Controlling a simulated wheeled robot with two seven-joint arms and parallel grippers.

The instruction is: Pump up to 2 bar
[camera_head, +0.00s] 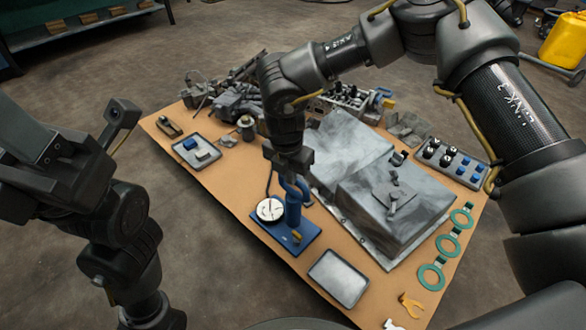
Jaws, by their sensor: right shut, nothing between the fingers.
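A blue hand pump (293,212) stands upright on a blue base plate near the front left of the tan table. Its round white pressure gauge (270,209) sits at its left; the needle reading is too small to make out. My right gripper (292,170) points down directly above the pump. It is shut with nothing between its fingers and hides the pump's top; I cannot tell whether it touches the pump. My left arm's dark end (48,150) is at the left edge, off the table, and its fingers cannot be made out.
A large grey metal housing (395,205) lies right of the pump. An empty grey tray (339,278) is in front, with green rings (447,245) to the right. A small tray with blocks (196,151) is at the left, and machine parts (235,98) crowd the back.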

